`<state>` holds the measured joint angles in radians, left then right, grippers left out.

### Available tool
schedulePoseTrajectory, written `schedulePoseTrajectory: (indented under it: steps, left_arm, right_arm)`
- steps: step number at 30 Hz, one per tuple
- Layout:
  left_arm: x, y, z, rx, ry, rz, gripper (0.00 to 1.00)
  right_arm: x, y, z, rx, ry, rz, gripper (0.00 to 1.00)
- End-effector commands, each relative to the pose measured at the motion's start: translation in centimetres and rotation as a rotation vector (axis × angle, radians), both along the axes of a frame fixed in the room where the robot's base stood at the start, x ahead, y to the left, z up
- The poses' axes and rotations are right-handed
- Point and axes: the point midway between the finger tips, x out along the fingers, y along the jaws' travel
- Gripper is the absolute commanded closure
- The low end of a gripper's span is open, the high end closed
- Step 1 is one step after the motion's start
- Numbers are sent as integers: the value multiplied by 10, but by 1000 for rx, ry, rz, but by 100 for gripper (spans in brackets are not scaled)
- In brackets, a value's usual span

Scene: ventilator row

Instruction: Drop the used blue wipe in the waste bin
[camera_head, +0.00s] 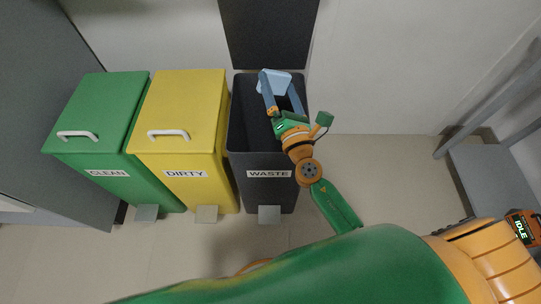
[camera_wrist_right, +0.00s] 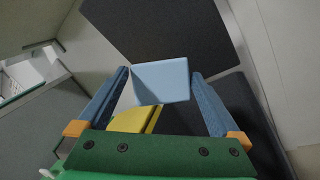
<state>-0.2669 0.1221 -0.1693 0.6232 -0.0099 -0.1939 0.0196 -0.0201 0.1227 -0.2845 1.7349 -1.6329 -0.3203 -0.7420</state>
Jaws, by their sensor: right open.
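The blue wipe (camera_head: 275,83) is a pale blue piece at the back of the open waste bin's mouth. The dark grey waste bin (camera_head: 262,194) has a WASTE label and its lid (camera_head: 268,32) stands raised behind. My right gripper (camera_head: 279,81) is over the bin mouth with its fingers spread. In the right wrist view the wipe (camera_wrist_right: 162,82) shows between the two fingertips, with narrow gaps beside it, so it is not clamped. I cannot tell whether it still touches a finger. My left gripper is out of view.
A yellow DIRTY bin (camera_head: 183,142) stands directly left of the waste bin, and a green CLEAN bin (camera_head: 105,128) left of that, both with lids closed. Pedals stick out at the bins' feet. Pale floor is free to the right, before a grey metal frame (camera_head: 490,175).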

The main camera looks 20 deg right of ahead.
Motion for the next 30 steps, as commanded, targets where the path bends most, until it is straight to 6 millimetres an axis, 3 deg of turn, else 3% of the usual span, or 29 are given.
schedulePoseTrajectory:
  steps: [1, 3, 9, 13, 18, 30]
  left_arm:
    - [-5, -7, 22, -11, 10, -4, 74]
    - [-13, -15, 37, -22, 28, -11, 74]
    - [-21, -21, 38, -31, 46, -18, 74]
    - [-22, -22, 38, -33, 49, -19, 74]
    - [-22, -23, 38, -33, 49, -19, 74]
    - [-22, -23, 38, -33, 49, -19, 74]
  right_arm:
    - [-9, 3, 23, 4, 3, 0, 0]
    - [-24, 7, 42, 5, 2, 1, 0]
    - [-78, 24, 55, 4, 4, 2, 0]
    - [-100, 30, 64, 3, 3, 0, 0]
    - [-109, 33, 69, 1, 0, 0, 0]
    - [-109, 33, 69, 1, 0, 0, 0]
